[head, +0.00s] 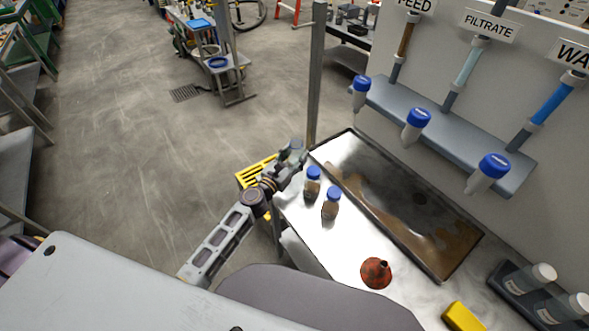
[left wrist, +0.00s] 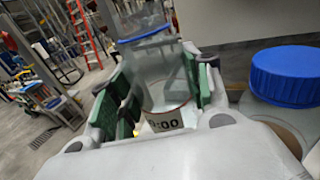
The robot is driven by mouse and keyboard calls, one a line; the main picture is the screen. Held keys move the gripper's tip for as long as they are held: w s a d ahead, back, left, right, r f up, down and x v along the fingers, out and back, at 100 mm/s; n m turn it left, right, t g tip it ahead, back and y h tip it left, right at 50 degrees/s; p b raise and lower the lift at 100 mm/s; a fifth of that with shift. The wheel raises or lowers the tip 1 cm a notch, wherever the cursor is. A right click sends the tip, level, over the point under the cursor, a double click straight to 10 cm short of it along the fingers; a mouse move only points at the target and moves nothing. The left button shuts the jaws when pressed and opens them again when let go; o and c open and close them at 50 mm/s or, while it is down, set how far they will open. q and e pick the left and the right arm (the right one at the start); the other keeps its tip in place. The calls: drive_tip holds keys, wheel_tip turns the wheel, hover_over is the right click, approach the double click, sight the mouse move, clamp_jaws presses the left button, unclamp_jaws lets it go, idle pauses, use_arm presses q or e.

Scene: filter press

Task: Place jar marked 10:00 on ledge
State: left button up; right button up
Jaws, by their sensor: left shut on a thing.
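My left gripper (head: 293,152) is over the left end of the steel bench, beside the tray. In the left wrist view its green-padded fingers (left wrist: 158,95) are shut on a clear glass jar (left wrist: 165,88) with a blue band. The jar's label (left wrist: 165,121) ends in ":00"; the digits before it are unclear. I cannot make out this jar in the head view. The blue-grey ledge (head: 455,137) runs along the panel to the right, apart from the gripper. Three blue-capped pale jars (head: 416,126) are at it. My right gripper is not in view.
Two blue-capped jars with brown contents (head: 330,208) stand on the bench (head: 325,250) near the gripper. A stained tray (head: 388,232) lies between bench front and ledge. A metal post (head: 316,75) stands behind.

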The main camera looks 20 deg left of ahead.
use_arm(q)
drive_tip(key=shift+f, duration=0.4)
drive_tip(key=shift+f+b, duration=1.4)
drive_tip(key=shift+f, duration=0.85)
drive_tip(key=shift+f, duration=0.15)
drive_tip(key=o, duration=1.1)
